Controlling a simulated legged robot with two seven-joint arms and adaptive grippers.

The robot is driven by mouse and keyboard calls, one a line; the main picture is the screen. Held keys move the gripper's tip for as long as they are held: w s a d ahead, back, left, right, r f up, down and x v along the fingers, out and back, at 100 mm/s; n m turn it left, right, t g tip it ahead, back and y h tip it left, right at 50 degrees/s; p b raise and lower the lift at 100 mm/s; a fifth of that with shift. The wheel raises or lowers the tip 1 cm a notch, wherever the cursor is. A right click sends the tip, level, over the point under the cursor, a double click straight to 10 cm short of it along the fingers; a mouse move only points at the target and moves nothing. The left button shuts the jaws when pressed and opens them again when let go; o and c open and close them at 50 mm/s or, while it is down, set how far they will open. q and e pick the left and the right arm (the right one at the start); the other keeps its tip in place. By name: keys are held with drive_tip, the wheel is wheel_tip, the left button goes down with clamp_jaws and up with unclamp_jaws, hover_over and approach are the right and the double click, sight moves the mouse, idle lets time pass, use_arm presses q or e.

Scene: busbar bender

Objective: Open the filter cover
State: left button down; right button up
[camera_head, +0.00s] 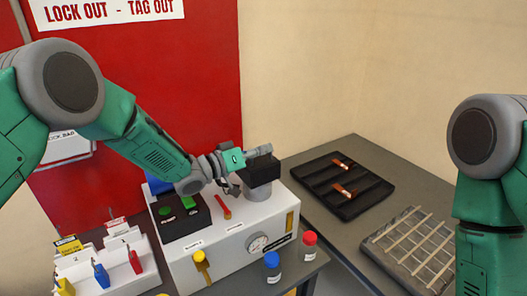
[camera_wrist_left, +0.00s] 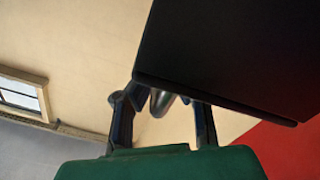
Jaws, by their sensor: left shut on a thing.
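The filter unit is a grey cylinder (camera_head: 258,193) with a black block-shaped cover (camera_head: 262,170) on top, at the back right of the white machine box (camera_head: 228,248). The cover looks closed, though my gripper hides part of it. My left gripper (camera_head: 262,150) comes in from the left, just above the cover. In the left wrist view the cover's dark underside or side (camera_wrist_left: 235,60) fills the upper right. A rounded grey part, seemingly a handle (camera_wrist_left: 160,102), lies between my left fingers (camera_wrist_left: 160,115), which are closed on it. My right gripper is out of view.
A black tray (camera_head: 318,172) with copper pieces and a grey slatted rack (camera_head: 405,262) are on the side table. Red (camera_head: 309,245) and blue (camera_head: 272,266) capped bottles stand before the machine. A lockout tag stand (camera_head: 120,275) is at lower left. A red panel (camera_head: 190,80) rises behind.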

use_arm(q)
drive_tip(key=shift+w+a+r+n, duration=0.35)
drive_tip(key=shift+w+n, duration=0.25)
drive_tip(key=shift+n, duration=0.3)
drive_tip(key=shift+w+a+r+n, duration=0.25)
drive_tip(key=shift+w+n, duration=0.15)
drive_tip(key=shift+n, duration=0.1)
drive_tip(key=shift+w+a+r+n, duration=0.25)
drive_tip(key=shift+w+n, duration=0.1)
drive_tip(key=shift+n, duration=0.15)
drive_tip(key=shift+w+a+r+n+b, duration=0.1)
drive_tip(key=shift+w+a+n+b, duration=0.2)
drive_tip(key=shift+w+n, duration=0.25)
drive_tip(key=shift+w+a+r+b, duration=0.3)
drive_tip(key=shift+w+a+b, duration=0.1)
drive_tip(key=shift+w, duration=0.15)
